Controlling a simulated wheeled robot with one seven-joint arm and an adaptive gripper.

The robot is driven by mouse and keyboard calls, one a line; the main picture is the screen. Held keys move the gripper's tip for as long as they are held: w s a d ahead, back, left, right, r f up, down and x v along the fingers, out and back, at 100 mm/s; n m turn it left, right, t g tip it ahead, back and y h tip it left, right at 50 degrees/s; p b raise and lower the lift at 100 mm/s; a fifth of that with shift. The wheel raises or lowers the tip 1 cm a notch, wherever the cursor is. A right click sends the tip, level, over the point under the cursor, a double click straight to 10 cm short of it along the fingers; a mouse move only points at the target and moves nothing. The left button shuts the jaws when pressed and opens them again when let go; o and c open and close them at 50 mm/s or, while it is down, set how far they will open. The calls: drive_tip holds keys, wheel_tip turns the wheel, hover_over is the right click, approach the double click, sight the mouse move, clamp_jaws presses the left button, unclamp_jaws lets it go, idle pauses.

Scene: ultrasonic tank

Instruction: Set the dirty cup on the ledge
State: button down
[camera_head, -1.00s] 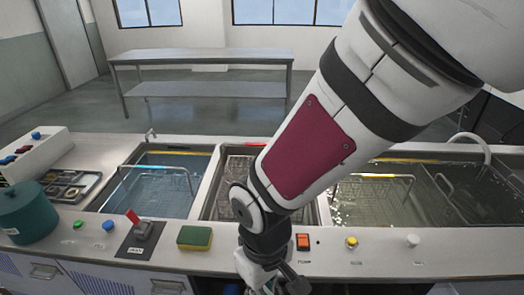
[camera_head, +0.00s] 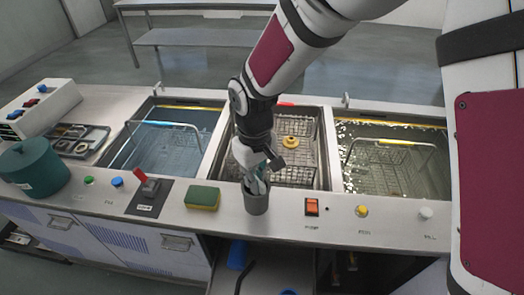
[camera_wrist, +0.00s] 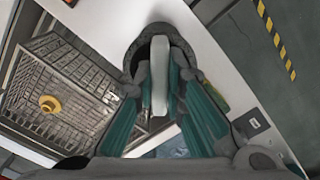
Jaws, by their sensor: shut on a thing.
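The dirty cup is a small dark grey cup (camera_head: 256,203), upright at the front ledge (camera_head: 284,226) between the sponge and the orange switch. I cannot tell whether its base touches the ledge or hangs just above it. My gripper (camera_head: 257,183) points down into the cup's mouth and is shut on its wall. In the wrist view the cup's round dark rim (camera_wrist: 134,54) shows around the fingertips of my gripper (camera_wrist: 161,72), with a pale strip between the fingers. The inside of the cup is mostly hidden.
A green and yellow sponge (camera_head: 202,198) lies left of the cup. An orange switch (camera_head: 312,207) and yellow knob (camera_head: 362,211) stand to its right. Behind is a tank with a wire basket (camera_head: 300,165) holding a yellow ring. Water tanks lie on both sides.

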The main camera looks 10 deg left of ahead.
drive_tip(key=shift+w+a+f+p, duration=0.2)
drive_tip(key=shift+w+f, duration=0.15)
drive_tip(key=shift+f, duration=0.25)
drive_tip(key=shift+w+a+f+p, duration=0.15)
drive_tip(key=shift+w+f, duration=0.15)
drive_tip(key=shift+f, duration=0.35)
drive_tip(key=shift+w+a+f+p, duration=0.1)
drive_tip(key=shift+w+a+f, duration=0.1)
drive_tip(key=shift+w+f, duration=0.3)
drive_tip(key=shift+s+f, duration=0.15)
drive_tip(key=shift+f, duration=0.1)
drive_tip(key=c, duration=1.7)
unclamp_jaws()
drive_tip(key=shift+o, duration=0.2)
wheel_tip(320, 180, up, 12)
drive_tip(key=b, duration=0.1)
drive_tip(key=shift+r+b, duration=0.2)
drive_tip(key=shift+b, duration=0.15)
